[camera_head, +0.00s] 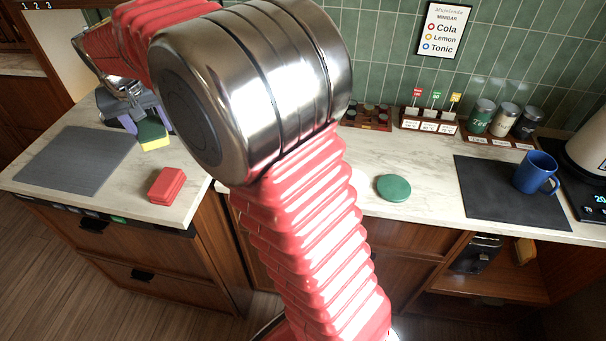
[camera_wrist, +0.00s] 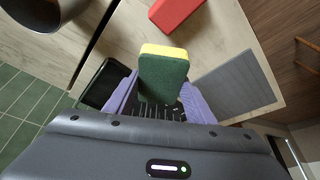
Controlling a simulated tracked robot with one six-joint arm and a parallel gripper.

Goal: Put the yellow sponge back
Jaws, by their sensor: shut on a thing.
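The yellow sponge (camera_head: 153,134), with a dark green layer on one side, is held above the left counter. In the wrist view the sponge (camera_wrist: 163,75) stands out between the two purple fingers, green face toward the camera and yellow edge at the far end. My gripper (camera_wrist: 158,88) is shut on it; the gripper also shows in the head view (camera_head: 147,121), partly behind the sponge. The height of the sponge over the counter is hard to tell. A black, shallow tray-like thing (camera_wrist: 103,82) lies beside the left finger in the wrist view.
A grey mat (camera_head: 72,160) lies on the left counter, and a red block (camera_head: 166,185) sits near its front edge. The right counter holds a green round disc (camera_head: 393,188), a dark mat (camera_head: 480,190) with a blue mug (camera_head: 534,172), and several canisters. My arm hides the middle.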

